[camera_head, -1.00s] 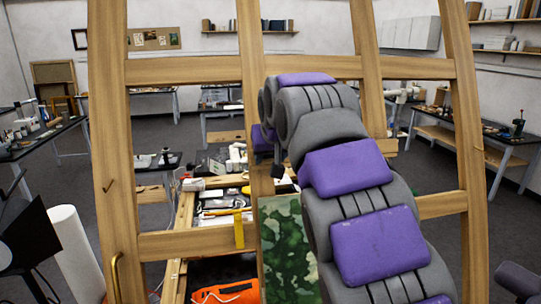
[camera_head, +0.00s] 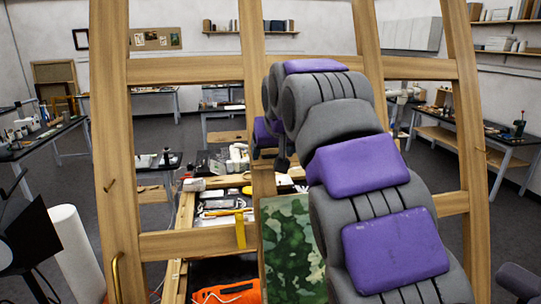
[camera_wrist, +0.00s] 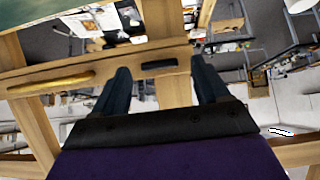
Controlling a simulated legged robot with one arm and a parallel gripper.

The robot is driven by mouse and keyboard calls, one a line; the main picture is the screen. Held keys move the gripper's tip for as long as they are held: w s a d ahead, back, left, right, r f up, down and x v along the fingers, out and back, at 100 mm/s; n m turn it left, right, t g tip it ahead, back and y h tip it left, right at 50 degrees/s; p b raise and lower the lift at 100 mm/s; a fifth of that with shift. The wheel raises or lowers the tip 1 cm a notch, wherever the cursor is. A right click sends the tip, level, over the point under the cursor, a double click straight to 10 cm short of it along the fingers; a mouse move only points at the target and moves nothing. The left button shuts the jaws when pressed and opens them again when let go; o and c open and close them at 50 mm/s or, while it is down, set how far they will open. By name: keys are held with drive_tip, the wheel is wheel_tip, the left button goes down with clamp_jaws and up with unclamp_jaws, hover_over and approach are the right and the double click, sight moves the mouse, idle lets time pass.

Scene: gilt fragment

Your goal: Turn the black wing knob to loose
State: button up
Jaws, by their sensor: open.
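A flat black bar, which looks like the wing knob (camera_wrist: 158,64), sits on a wooden beam in the wrist view. It lies roughly crosswise in the picture, between my two dark fingers. My gripper (camera_wrist: 160,68) is open, one finger on each side of the knob, with gaps showing to both. I cannot tell how far the fingertips are from the beam. In the head view my arm covers much of the right side, and I cannot make out the knob there.
A tall wooden frame (camera_head: 182,70) stands close in front of me. A green mottled painting (camera_head: 289,240) leans at its lower middle. A long brass handle (camera_wrist: 50,84) is left of the knob.

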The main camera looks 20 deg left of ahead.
drive_tip(key=p+v, duration=0.1)
drive_tip(key=v, duration=1.3)
drive_tip(key=shift+r, duration=0.2)
drive_tip(key=shift+s+a, duration=0.1)
drive_tip(key=shift+s, duration=0.05)
